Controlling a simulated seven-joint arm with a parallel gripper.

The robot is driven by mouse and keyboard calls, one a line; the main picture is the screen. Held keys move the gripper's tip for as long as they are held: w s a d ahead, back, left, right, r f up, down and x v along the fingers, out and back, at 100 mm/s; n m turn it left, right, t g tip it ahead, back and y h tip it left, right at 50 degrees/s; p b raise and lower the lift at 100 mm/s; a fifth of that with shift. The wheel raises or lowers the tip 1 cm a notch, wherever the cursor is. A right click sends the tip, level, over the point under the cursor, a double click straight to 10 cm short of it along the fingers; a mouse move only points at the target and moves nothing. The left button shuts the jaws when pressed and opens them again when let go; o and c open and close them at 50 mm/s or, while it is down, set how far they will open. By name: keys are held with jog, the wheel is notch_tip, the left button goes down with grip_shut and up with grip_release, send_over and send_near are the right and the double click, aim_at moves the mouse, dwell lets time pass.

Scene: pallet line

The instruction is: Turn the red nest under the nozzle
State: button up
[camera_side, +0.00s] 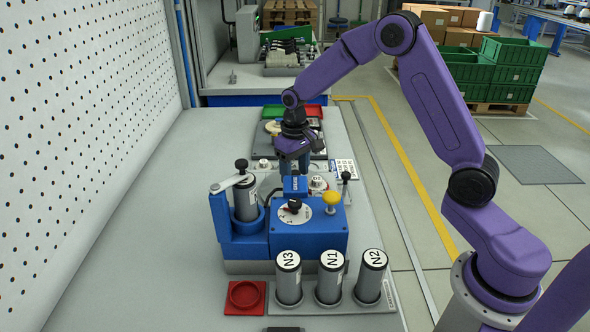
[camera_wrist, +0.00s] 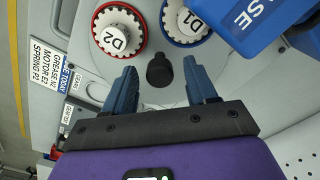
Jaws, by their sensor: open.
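My gripper (camera_wrist: 163,90) is open and empty, with its two blue fingers apart on either side of a black knob (camera_wrist: 160,70). I cannot tell whether they touch it. In the wrist view, the red nest (camera_wrist: 103,50) shows as a red rim around a white toothed disc marked D2. A blue nest (camera_wrist: 170,33) holds a disc marked D1 to its right. The blue nozzle head (camera_wrist: 240,22), with its grease label, is nearer to D1 than to D2. In the side view my gripper (camera_side: 293,160) hangs behind the blue nozzle head (camera_side: 295,185).
A blue machine (camera_side: 325,240) with a black dial and yellow button stands in front. Grey cylinders N3 (camera_side: 288,280), N1 (camera_side: 330,280) and N2 (camera_side: 371,280) stand nearer. The table (camera_side: 150,220) is clear at left.

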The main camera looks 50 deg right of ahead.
grip_shut()
jog(key=shift+m, duration=2.3)
jog(key=shift+r+m, duration=0.1)
jog(key=shift+m, duration=6.7)
